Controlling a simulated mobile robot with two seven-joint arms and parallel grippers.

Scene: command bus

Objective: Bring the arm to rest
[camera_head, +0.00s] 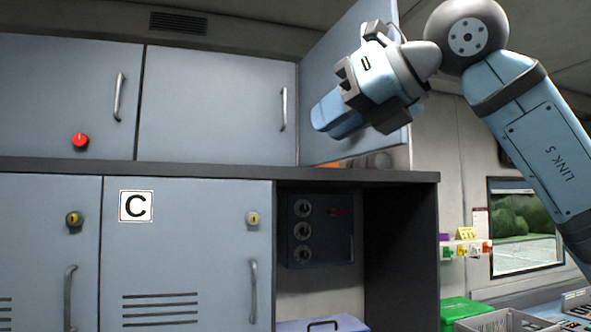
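My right arm comes in from the right edge, bends at a dark round joint near the top, and reaches left. My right gripper (347,86) is raised high, in front of an open upper cabinet door (337,50). It is seen at an angle, and I cannot tell whether its fingers are apart, or whether it touches the door. My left gripper is not in view.
Closed upper cabinets (212,105) and a lower locker marked C (190,250) stand left. Below the shelf edge (220,171), an open bay holds a dark dial panel (318,240) and a lilac case (325,325). A green box (462,310) and grey trays (505,321) sit lower right.

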